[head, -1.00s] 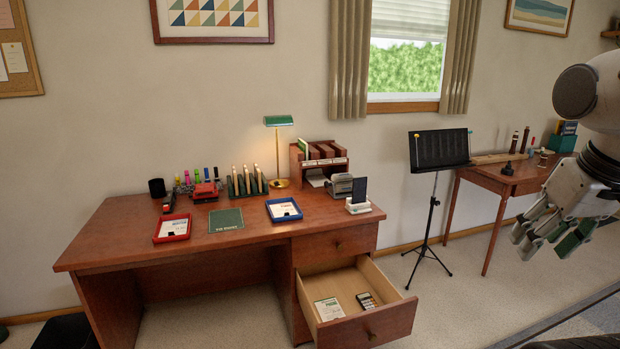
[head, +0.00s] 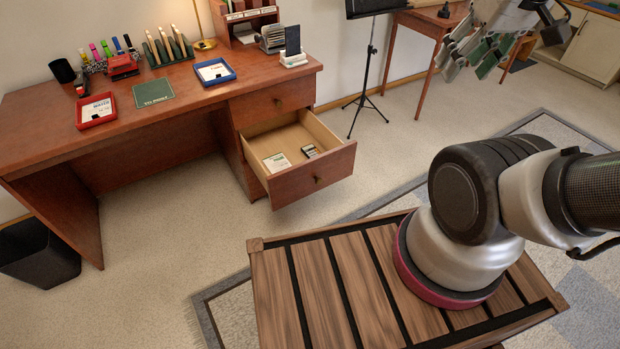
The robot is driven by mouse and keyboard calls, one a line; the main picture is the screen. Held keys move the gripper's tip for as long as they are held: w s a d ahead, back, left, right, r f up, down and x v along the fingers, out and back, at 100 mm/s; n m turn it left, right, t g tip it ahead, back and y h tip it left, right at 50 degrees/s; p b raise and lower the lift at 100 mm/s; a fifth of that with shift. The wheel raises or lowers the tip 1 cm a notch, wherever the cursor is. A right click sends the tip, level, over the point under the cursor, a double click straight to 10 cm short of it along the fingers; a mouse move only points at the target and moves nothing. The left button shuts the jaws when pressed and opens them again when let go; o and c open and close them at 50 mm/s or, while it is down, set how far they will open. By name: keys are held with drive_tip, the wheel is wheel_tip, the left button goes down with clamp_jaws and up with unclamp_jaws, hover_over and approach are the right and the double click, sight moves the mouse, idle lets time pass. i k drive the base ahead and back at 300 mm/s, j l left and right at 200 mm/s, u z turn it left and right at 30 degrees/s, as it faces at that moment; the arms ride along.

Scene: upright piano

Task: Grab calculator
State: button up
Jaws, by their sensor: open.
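A small dark calculator (head: 311,151) with a pale part lies in the open lower drawer (head: 318,180) of the desk, toward the drawer's right side. A white card or pad with green print (head: 277,162) lies to its left in the same drawer. My gripper (head: 487,58) is open and empty at the upper right of the head view, well apart from the drawer and to its right. Part of my gripper's upper end is cut by the picture's top edge.
The wooden desk (head: 165,121) carries a red tray (head: 97,110), a blue tray (head: 214,72), a green book (head: 153,93) and a phone on a stand (head: 293,46). A music stand (head: 371,62) stands right of the desk. Carpet before the drawer is clear. A black bin (head: 38,254) stands at left.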

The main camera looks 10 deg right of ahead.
sight(310, 150)
drive_tip(key=i+l+u, duration=0.2)
drive_tip(key=i, duration=0.2)
drive_tip(key=i+l+u, duration=0.15)
drive_tip(key=i, duration=0.25)
drive_tip(key=i+l+u, duration=0.2)
drive_tip(key=i, duration=0.15)
